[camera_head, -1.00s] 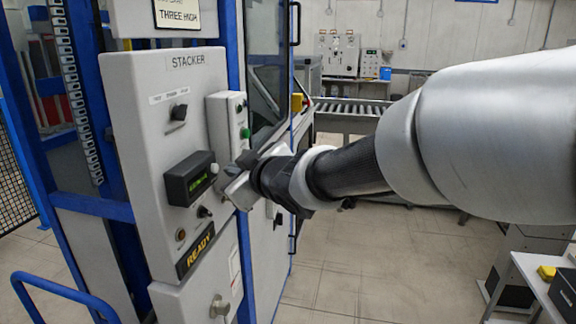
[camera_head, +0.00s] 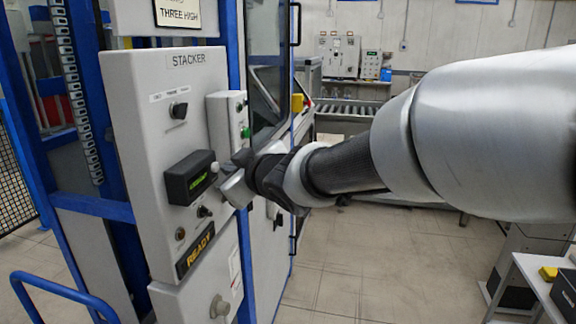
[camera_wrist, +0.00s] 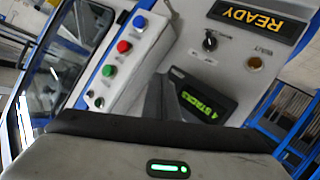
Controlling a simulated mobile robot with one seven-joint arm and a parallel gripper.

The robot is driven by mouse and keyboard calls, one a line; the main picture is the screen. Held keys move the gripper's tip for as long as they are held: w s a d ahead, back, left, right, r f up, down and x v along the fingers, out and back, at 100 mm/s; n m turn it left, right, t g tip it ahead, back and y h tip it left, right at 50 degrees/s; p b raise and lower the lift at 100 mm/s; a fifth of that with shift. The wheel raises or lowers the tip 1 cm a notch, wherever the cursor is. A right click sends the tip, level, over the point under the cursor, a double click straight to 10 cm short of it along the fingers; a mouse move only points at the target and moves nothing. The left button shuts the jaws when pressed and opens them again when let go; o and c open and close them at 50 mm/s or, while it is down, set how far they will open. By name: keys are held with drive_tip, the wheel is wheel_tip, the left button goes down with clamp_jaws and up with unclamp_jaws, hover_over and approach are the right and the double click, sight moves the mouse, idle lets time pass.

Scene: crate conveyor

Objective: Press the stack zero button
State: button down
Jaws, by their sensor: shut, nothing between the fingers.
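The grey STACKER panel (camera_head: 150,120) stands upright left of centre in the head view. Its black display box (camera_head: 180,187) has lit green text; in the wrist view the display (camera_wrist: 205,102) reads "4 STACKS", turned over. A small pale round button (camera_head: 214,167) sits at the right of the display box; its label is not legible, and it does not show clearly in the wrist view. My gripper (camera_head: 228,172) is shut and empty, its tips close to the panel just right of this button. Whether they touch it cannot be told.
A side box with a green button (camera_head: 245,132) stands behind the gripper; the wrist view shows its blue, red (camera_wrist: 124,46) and green buttons. A dark selector (camera_head: 204,211) and READY sign (camera_head: 195,250) lie below the display. A blue rail (camera_head: 60,290) is at lower left.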

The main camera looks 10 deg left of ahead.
drive_tip(key=shift+a+b, duration=0.45)
idle(0.5)
idle(0.3)
drive_tip(key=shift+d+p, duration=0.85)
drive_tip(key=shift+s+d+p, duration=0.2)
drive_tip(key=shift+d+p, duration=1.7)
drive_tip(key=shift+d, duration=0.6)
